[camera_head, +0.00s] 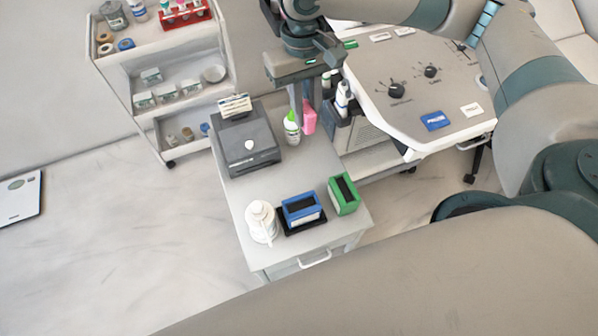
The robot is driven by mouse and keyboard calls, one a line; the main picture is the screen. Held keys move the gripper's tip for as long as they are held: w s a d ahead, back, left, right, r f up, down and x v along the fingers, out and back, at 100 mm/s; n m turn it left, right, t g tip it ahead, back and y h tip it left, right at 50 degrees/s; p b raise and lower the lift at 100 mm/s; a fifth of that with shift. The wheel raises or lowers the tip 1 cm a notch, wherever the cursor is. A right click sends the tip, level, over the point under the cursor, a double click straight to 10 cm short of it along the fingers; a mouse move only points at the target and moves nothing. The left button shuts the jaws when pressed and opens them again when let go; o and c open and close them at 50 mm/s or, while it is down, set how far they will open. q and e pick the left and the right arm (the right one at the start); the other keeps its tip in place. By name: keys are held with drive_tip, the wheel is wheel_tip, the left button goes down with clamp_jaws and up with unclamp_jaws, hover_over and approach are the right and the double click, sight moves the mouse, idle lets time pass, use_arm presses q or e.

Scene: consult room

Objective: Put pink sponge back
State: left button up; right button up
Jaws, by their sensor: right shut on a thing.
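The pink sponge (309,120) shows as a narrow upright pink piece near the back right of the small cabinet top (285,180). My right gripper (306,108) reaches down from above and is shut on the sponge; its fingers hide the upper part. A green-and-white bottle (291,129) stands just left of the sponge. A dark holder with bottles (343,102) is just to its right. I cannot tell whether the sponge touches the cabinet top. My left gripper is not in view.
A dark grey device (248,142) stands at the cabinet's left. A white jar (262,222), a blue box (301,209) and a green box (344,194) stand at its front. A white cart (140,95) is at the back left, a control panel (420,90) at right.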

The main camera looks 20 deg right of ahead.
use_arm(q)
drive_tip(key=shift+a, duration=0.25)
use_arm(e)
drive_tip(key=shift+a, duration=0.25)
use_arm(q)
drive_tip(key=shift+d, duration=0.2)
